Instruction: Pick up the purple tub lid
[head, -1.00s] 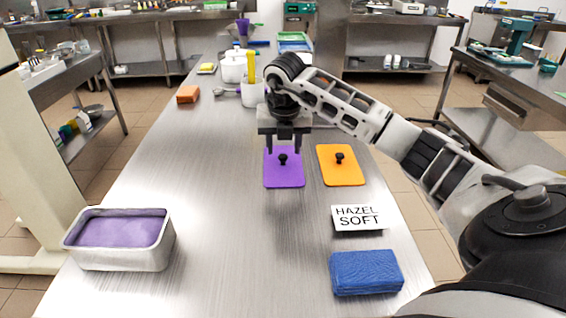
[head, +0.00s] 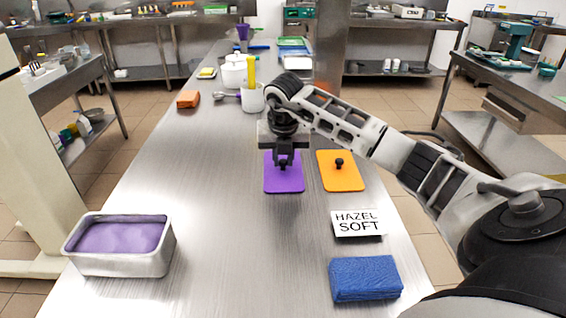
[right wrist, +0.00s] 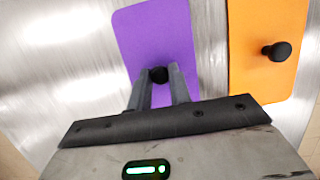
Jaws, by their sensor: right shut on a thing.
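The purple tub lid (head: 284,184) lies flat on the steel table in the head view, and it also shows in the right wrist view (right wrist: 152,40). My right gripper (head: 283,163) is over the lid, its fingers shut on the lid's black knob (right wrist: 158,74). The knob is mostly hidden by the fingers in the head view. A metal tub (head: 122,262) with purple contents stands uncovered at the front left. My left gripper is not in view.
An orange lid (head: 341,176) with a black knob lies close to the right of the purple one. A HAZEL SOFT card (head: 358,223) and a folded blue cloth (head: 365,278) are nearer. An orange block (head: 188,99) and white containers (head: 252,98) stand farther back. The table's middle left is clear.

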